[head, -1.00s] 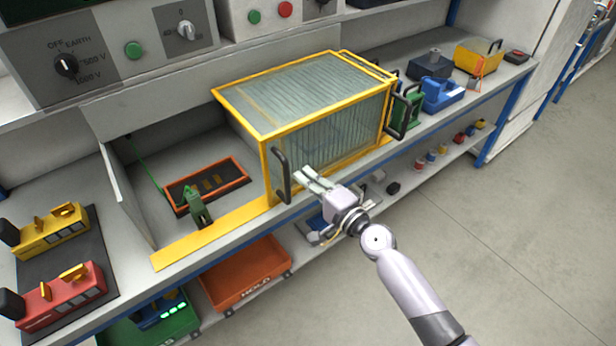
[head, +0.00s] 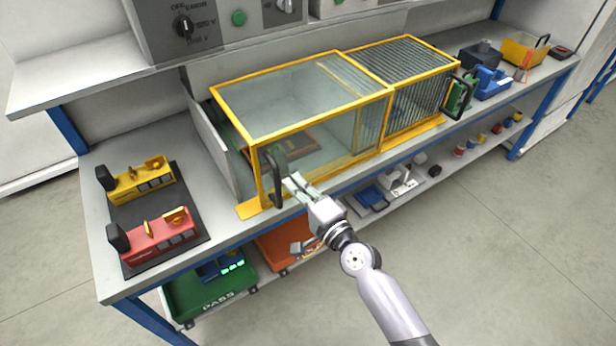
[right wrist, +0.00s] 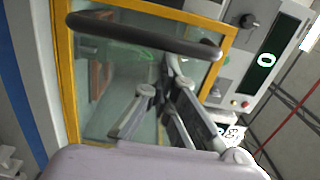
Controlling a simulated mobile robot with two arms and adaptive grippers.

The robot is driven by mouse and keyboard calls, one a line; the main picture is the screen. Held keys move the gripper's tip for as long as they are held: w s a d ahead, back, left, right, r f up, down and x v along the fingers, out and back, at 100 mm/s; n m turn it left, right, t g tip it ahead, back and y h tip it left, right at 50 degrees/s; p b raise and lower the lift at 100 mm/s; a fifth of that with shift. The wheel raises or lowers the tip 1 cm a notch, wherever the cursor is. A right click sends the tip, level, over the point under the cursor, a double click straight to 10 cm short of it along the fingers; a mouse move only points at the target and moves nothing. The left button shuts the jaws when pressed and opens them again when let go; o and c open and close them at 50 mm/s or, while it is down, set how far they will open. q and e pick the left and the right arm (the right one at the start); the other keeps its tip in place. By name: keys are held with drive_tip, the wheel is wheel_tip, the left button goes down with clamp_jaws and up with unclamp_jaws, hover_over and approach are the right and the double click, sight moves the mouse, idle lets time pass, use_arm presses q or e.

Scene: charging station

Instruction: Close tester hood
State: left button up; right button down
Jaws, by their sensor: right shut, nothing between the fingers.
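The tester hood (head: 300,92) is a clear box with a yellow frame on the bench. It covers most of the left bay, over the orange-rimmed fixture (head: 297,137) seen through its panes. A short strip of yellow rail (head: 247,210) shows at its left end. Its dark handle (head: 276,178) stands at the front left corner, and the handle (right wrist: 145,36) also crosses the right wrist view. My right gripper (head: 291,184) is shut and empty, its fingertips just right of the handle; touching cannot be told. My left gripper is out of view.
A ribbed yellow-framed section (head: 405,62) adjoins the hood at right, with another dark handle (head: 463,95). Yellow (head: 140,182) and red (head: 160,238) devices stand on a dark mat at left. A green PASS bin (head: 215,295) and orange bin (head: 285,245) sit below.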

sight(276, 186)
drive_tip(key=s+a, duration=0.2)
drive_tip(key=a, duration=0.1)
drive_tip(key=shift+r+p, duration=0.1)
drive_tip(key=shift+p, duration=0.25)
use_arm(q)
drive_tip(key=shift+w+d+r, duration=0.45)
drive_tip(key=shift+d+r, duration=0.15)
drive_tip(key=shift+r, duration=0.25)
use_arm(e)
drive_tip(key=shift+s+a+f, duration=0.2)
drive_tip(key=shift+s+a, duration=0.65)
drive_tip(key=shift+a, duration=0.2)
